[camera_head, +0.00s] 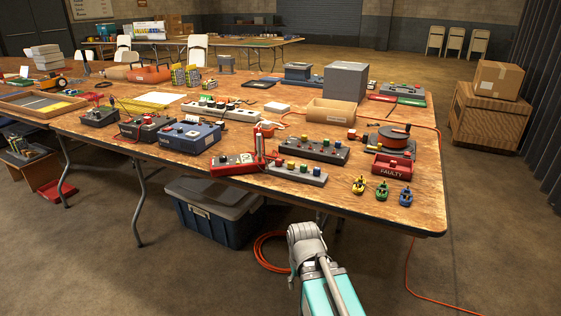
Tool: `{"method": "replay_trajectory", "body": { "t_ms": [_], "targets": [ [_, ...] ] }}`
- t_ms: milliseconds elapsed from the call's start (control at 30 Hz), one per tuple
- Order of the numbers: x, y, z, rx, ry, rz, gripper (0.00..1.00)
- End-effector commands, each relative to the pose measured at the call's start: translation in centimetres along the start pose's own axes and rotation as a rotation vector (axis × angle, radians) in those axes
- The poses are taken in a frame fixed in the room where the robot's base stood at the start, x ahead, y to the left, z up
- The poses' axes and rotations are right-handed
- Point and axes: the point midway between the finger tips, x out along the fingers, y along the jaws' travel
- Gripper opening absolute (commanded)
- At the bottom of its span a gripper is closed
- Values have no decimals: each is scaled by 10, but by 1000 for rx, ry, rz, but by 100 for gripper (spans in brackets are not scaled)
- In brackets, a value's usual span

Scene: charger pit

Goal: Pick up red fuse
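Three small fuse-like pieces, yellow (358,185), green (381,190) and blue (405,196), stand near the table's front right corner. I see no clear red one beside them. A small red piece (351,134) lies left of the cable reel; I cannot tell if it is the red fuse. Two grey blocks, a rear one (325,155) and a front one (297,177), carry coloured pieces. A red tester (233,164) with an upright red part stands left of them. My teal arm with a grey end is in front of the table, below its edge; no separate fingertips can be made out.
A red tray marked FAULTY (393,167) and an orange cable reel (387,138) stand at the right of the wooden table (340,205). A blue power box (190,139) is at the left. A lidded bin (215,213) and an orange cable are on the floor.

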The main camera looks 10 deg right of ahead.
Motion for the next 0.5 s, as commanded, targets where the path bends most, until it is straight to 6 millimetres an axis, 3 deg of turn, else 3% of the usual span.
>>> {"method": "replay_trajectory", "body": {
  "t_ms": [233,300,500],
  "targets": [
    [0,0,0,0,0,0,57],
    [0,0,0,0,0,0,66],
    [-9,0,-1,0,1,0,66]
  ]
}}
